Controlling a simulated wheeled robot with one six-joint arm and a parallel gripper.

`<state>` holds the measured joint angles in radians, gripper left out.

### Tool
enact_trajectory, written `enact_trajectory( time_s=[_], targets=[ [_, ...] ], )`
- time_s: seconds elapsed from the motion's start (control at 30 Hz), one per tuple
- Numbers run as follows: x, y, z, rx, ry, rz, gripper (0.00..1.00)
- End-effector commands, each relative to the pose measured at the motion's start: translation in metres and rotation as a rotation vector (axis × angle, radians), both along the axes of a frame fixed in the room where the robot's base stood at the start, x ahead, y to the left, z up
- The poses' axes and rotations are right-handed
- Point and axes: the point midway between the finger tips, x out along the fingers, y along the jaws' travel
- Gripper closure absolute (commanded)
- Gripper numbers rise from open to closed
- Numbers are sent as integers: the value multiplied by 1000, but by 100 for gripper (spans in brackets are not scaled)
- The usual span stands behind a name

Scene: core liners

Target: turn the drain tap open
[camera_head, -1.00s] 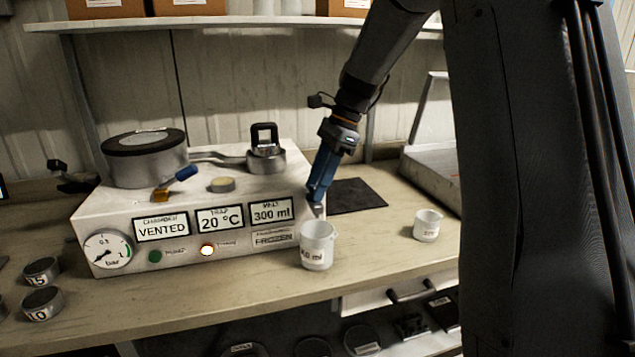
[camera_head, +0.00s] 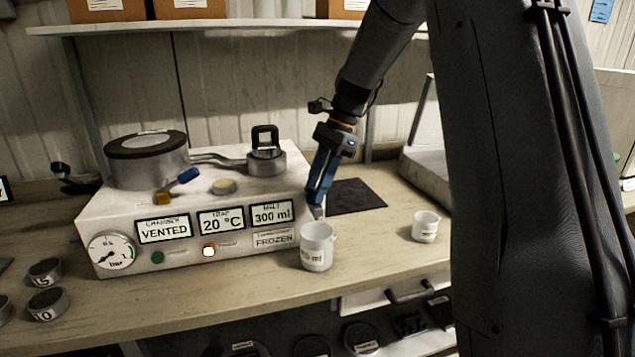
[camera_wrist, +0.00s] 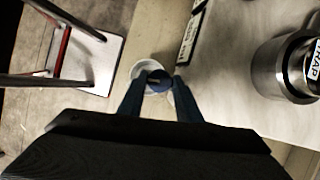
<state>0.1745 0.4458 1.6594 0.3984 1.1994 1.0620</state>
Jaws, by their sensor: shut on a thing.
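My gripper (camera_head: 317,211) points down at the right end of the white box (camera_head: 205,258), just above a white beaker (camera_head: 317,252). In the wrist view my gripper (camera_wrist: 158,84) is shut on a small blue piece (camera_wrist: 156,79), which appears to be the drain tap's handle. The fingers hide most of the tap, so its exact turn cannot be told. The beaker (camera_wrist: 148,66) shows below and behind the fingertips in the wrist view. The box's melt display (camera_head: 271,214) reads 300 ml.
A blue-handled brass valve (camera_head: 165,197), a round lidded chamber (camera_head: 147,160) and a metal trap (camera_head: 266,160) stand on the box. A second small beaker (camera_head: 425,227) stands to the right on the bench. A dark mat (camera_head: 352,196) lies behind my gripper.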

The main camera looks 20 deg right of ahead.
Motion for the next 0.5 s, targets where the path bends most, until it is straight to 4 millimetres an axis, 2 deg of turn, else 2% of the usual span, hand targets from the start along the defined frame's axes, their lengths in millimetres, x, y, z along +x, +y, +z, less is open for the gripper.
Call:
enact_trajectory(
  time_s=[0.5],
  targets=[
    [3,2,2,0,0,475,91]
  ],
)
